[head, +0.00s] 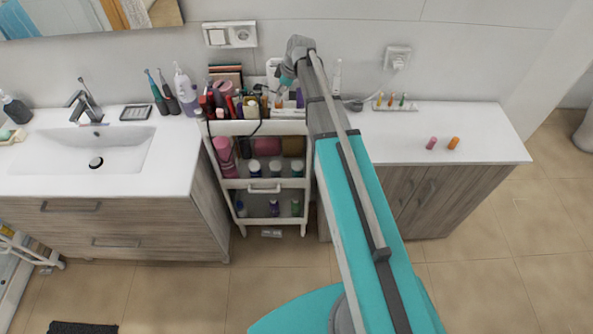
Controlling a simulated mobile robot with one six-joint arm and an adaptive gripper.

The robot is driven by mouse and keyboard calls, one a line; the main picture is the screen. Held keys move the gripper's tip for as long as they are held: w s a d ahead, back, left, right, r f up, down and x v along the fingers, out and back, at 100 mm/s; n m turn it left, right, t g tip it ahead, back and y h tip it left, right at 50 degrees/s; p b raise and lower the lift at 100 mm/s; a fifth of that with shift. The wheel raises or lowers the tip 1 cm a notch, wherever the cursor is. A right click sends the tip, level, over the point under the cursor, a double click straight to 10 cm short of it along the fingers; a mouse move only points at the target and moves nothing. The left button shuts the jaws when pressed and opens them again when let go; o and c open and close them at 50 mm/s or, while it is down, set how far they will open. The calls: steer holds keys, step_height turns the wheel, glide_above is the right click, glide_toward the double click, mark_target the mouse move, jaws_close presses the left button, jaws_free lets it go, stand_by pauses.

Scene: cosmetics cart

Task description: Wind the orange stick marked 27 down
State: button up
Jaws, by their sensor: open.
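A small orange stick (453,143) is on the white counter at the right in the head view, near its front edge. It is too small to read a number on it, or to tell whether it is wound up. A pink stick (432,143) is just left of it. My gripper (283,92) is over the crowded top tray of the cart, far left of the orange stick. It is open, but its fingertips are small and hard to separate from the items there.
The white cart (262,184) holds several bottles and tubes on its tiers. A small holder (395,107) with several coloured items stands at the back of the right counter. The counter around the two sticks is clear. A sink (85,147) is at the left.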

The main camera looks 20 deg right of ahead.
steer(key=shift+p+v, duration=5.45)
steer(key=shift+v, duration=0.8)
steer(key=s+a+f+m+h+b, duration=0.15)
steer(key=s+a+m, duration=0.25)
steer(key=s+m, duration=0.65)
steer(key=s+f+m+h+b, duration=0.1)
steer(key=s+f+b, duration=0.3)
steer(key=f+b, duration=0.3)
steer(key=s+a+f+m+g+b, duration=0.1)
steer(key=s+f+b, duration=0.3)
steer(key=f+b, duration=0.4)
steer(key=s+f+m+h+b, duration=0.1)
steer(key=s+f+b, duration=0.3)
steer(key=f+b, duration=0.3)
steer(key=shift+a+f+h+b, duration=0.3)
steer(key=shift+f+h, duration=0.05)
steer(key=shift+f, duration=0.6)
steer(key=shift+s+g, duration=0.4)
steer(key=shift+s, duration=0.4)
